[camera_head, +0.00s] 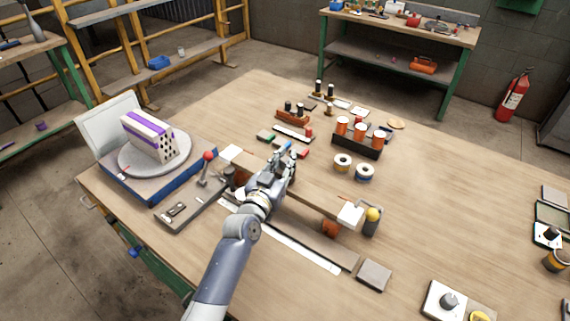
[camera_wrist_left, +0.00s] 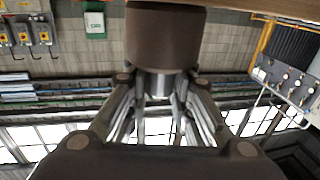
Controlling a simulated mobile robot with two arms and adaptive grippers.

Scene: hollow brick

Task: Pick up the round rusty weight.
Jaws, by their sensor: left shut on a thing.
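My left gripper (camera_head: 285,160) is over the middle of the table, at the long wooden plank. In the left wrist view it is shut on the round rusty weight (camera_wrist_left: 165,38), a dark brown cylinder with a silver neck between the fingers (camera_wrist_left: 160,90). In the head view the hand hides the held weight, so its height above the table cannot be told. My right gripper is in neither view.
A plank (camera_head: 315,194) with white end blocks (camera_head: 350,213) runs beside the hand. A red-knobbed lever (camera_head: 206,168) and a turntable with a striped brick (camera_head: 148,137) are left.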

